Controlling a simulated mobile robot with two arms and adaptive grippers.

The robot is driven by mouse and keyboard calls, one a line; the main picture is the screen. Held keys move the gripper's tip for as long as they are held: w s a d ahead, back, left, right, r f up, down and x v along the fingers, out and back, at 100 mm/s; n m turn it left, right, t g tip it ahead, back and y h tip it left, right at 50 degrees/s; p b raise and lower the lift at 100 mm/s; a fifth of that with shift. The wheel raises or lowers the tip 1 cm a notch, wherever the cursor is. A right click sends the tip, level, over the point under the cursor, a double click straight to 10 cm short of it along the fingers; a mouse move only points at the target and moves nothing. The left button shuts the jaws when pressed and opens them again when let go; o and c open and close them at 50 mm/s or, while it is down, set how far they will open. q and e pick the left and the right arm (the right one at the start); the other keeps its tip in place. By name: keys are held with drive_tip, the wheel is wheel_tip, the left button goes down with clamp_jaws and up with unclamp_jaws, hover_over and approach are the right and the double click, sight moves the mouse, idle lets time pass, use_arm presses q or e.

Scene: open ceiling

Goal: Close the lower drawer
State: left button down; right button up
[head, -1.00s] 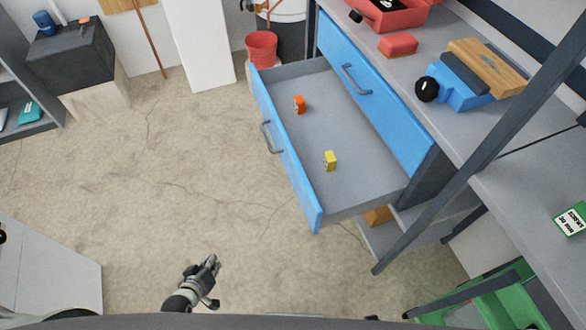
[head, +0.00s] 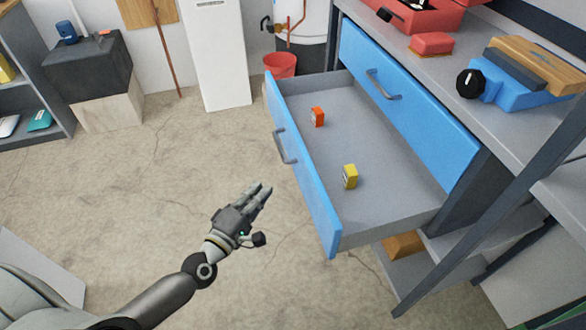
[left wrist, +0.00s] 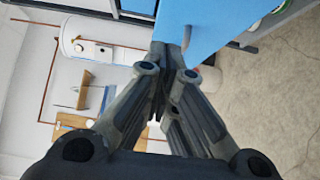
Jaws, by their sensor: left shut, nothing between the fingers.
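The lower drawer (head: 390,185) is pulled out from the workbench, with its blue front (head: 302,170) facing left and a grey handle (head: 284,147) on it. An orange item (head: 317,117) and a yellow item (head: 350,177) are inside it. My left gripper (head: 262,191) is shut and empty, left of the drawer front and apart from it in the head view. In the left wrist view my left gripper (left wrist: 172,55) has its fingers together, with the blue drawer front (left wrist: 205,25) beyond them. My right gripper is not in view.
The upper drawer (head: 400,100) is shut above the lower one. The bench top holds a red box (head: 431,44) and a blue tool (head: 500,83). A red bucket (head: 280,65) stands behind the drawer. The floor (head: 130,190) to the left is clear.

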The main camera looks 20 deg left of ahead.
use_arm(q)
approach(300, 154)
drive_tip(key=w+a, duration=0.2)
drive_tip(key=a, duration=0.1)
drive_tip(key=w+d, duration=0.1)
drive_tip(key=d, duration=0.1)
drive_tip(key=w+d, duration=0.1)
drive_tip(key=d, duration=0.1)
drive_tip(key=shift+w+p, duration=0.2)
drive_tip(key=shift+p, duration=0.2)
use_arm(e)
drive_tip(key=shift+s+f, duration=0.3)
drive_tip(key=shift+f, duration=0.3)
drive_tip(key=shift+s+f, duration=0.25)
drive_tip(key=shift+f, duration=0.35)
use_arm(q)
drive_tip(key=shift+r, duration=0.1)
